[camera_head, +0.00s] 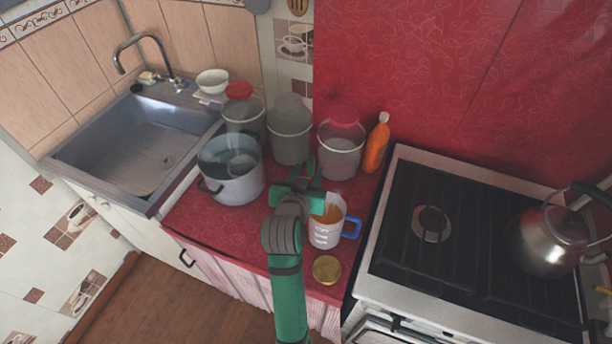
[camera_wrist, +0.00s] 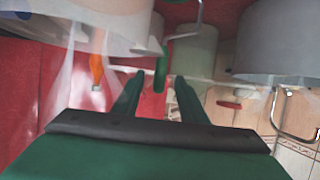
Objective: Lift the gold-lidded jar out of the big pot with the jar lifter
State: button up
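The big pot (camera_head: 231,188) stands on the red counter beside the sink. A round greyish shape (camera_head: 241,165) shows inside it; I cannot tell whether it is the jar or its lid colour. A gold round lid (camera_head: 327,269) sits near the counter's front edge; anything under it is hidden. My gripper (camera_head: 306,180) is right of the pot, behind the measuring jug. In the wrist view my gripper (camera_wrist: 160,76) has its fingers apart, with gaps around a green grip (camera_wrist: 160,77) seen between them. This grip and the bent metal rod (camera_wrist: 184,36) beside it look like the jar lifter.
A measuring jug (camera_head: 325,233) with a blue handle stands close to my arm. Lidded containers (camera_head: 290,137) (camera_head: 341,158) (camera_head: 243,117) and an orange bottle (camera_head: 376,145) line the back. The stove (camera_head: 410,260) with a kettle (camera_head: 552,238) is right; the sink (camera_head: 140,150) is left.

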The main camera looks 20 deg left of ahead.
aim_at(310, 166)
jog(key=shift+x, duration=2.65)
jog(key=shift+r, duration=0.15)
jog(key=shift+c, duration=0.4)
jog(key=shift+w, duration=0.1)
grip_shut()
